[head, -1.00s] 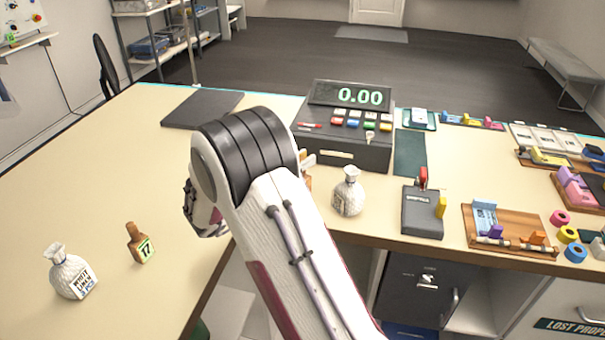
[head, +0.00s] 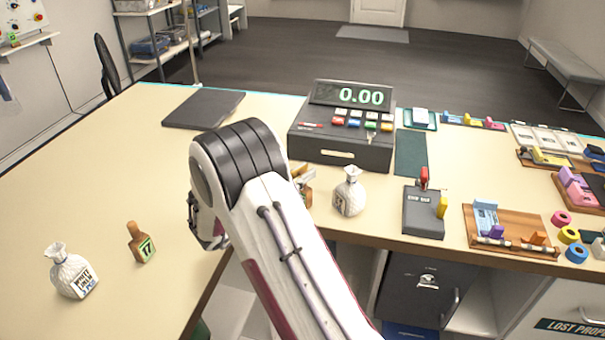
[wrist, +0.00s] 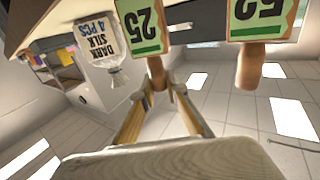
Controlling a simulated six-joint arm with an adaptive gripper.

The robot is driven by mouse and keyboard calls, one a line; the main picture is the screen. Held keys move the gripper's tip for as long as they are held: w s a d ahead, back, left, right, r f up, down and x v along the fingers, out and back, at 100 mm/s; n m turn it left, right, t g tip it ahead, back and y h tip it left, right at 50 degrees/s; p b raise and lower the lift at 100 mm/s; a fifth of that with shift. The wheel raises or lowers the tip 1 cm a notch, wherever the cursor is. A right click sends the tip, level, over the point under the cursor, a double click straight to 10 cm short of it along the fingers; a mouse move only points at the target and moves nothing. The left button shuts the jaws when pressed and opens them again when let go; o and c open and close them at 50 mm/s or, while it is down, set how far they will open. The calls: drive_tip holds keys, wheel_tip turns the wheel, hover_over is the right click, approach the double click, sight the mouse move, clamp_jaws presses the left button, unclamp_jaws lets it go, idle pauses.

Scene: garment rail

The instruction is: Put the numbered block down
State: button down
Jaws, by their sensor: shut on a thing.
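In the wrist view, the numbered block 25 (wrist: 145,22) has a green and cream face and a brown wooden handle. My gripper (wrist: 162,92) is shut on its handle, with one finger on each side. A second block, 52 (wrist: 262,18), with the same kind of handle, is beside it and apart from my fingers. Whether block 25 touches the counter, I cannot tell. In the head view, my arm hides most of the gripper and the held block.
A white bag (head: 72,270) stands left of block 17. Another bag (head: 348,192) stands right of my arm, near the till (head: 343,145). The counter's left middle is clear.

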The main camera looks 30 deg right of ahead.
drive_tip(key=shift+f, duration=0.15)
drive_tip(key=c, duration=2)
unclamp_jaws()
drive_tip(key=shift+r, duration=0.2)
drive_tip(key=shift+a, duration=0.2)
drive_tip(key=v, duration=1.1)
drive_tip(key=shift+s+a, duration=0.2)
drive_tip(key=shift+a, duration=0.1)
drive_tip(key=shift+w, duration=0.1)
